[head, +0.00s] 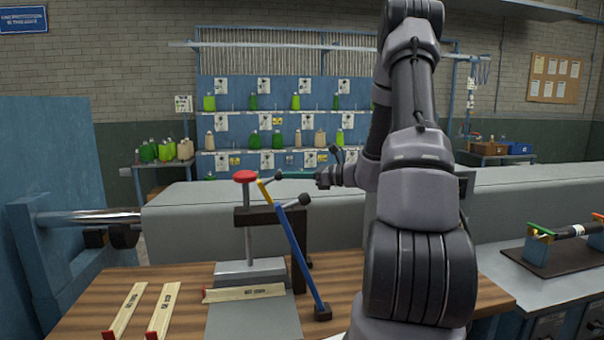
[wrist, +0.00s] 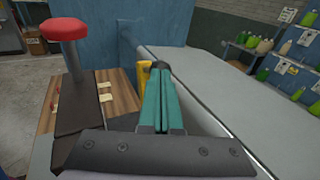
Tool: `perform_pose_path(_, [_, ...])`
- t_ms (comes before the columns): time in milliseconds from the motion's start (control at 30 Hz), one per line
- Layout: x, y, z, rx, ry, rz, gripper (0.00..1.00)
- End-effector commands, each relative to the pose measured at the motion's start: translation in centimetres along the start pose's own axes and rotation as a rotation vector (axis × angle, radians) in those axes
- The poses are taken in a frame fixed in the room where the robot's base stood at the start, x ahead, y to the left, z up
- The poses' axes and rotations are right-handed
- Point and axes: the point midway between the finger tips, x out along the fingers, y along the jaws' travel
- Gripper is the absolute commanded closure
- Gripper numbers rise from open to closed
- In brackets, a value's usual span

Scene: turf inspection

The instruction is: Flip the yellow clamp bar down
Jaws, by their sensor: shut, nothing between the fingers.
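The yellow clamp bar (head: 265,194) stands raised and slightly tilted on the bench fixture, above a long slanted blue bar (head: 302,262). In the wrist view the yellow bar (wrist: 143,78) shows just left of my fingertips, partly hidden. My gripper (head: 283,176) reaches in from the right with its teal fingers level, close to the bar's upper end. In the wrist view my gripper (wrist: 159,75) is shut with nothing between the fingers. A dark rounded end shows at the fingertips. I cannot tell whether the fingers touch the bar.
A red knob (head: 244,176) on a metal post stands left of the bar; it also shows in the wrist view (wrist: 68,30). Wooden strips (head: 127,310) lie on the wooden bench (head: 75,318). A long grey beam (head: 185,215) runs behind. A dark ball knob (head: 305,199) sits below my fingers.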

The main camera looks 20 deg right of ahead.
Motion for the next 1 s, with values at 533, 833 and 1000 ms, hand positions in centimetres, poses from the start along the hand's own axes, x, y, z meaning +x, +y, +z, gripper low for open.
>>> perform_pose_path(533, [10.9, 5.8, -2.9, -0.183, 0.347, 0.001, 1.00])
perform_pose_path(833, [13.7, 7.2, -4.8, -0.235, 0.453, -0.003, 1.00])
perform_pose_path(1000, [14.1, 7.4, -5.2, -0.245, 0.473, -0.004, 1.00])
